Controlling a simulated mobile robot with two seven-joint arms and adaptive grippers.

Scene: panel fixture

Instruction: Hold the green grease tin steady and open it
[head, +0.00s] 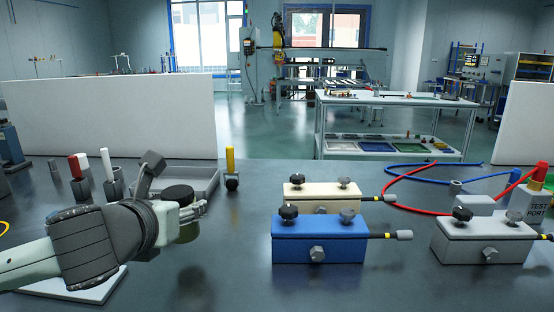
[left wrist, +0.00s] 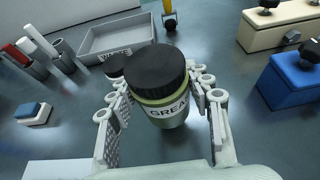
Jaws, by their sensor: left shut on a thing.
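The grease tin (left wrist: 165,110) is a green jar with a wide black lid (left wrist: 155,70) on it and a pale label that reads "GREA". My right gripper is not in view.
A grey tray (head: 203,181) lies behind the tin. Blue (head: 320,250), cream (head: 321,195) and grey (head: 480,245) blocks with knobs stand to the right. Holders with red (head: 76,167) and white (head: 107,163) sticks stand left. The front table middle is clear.

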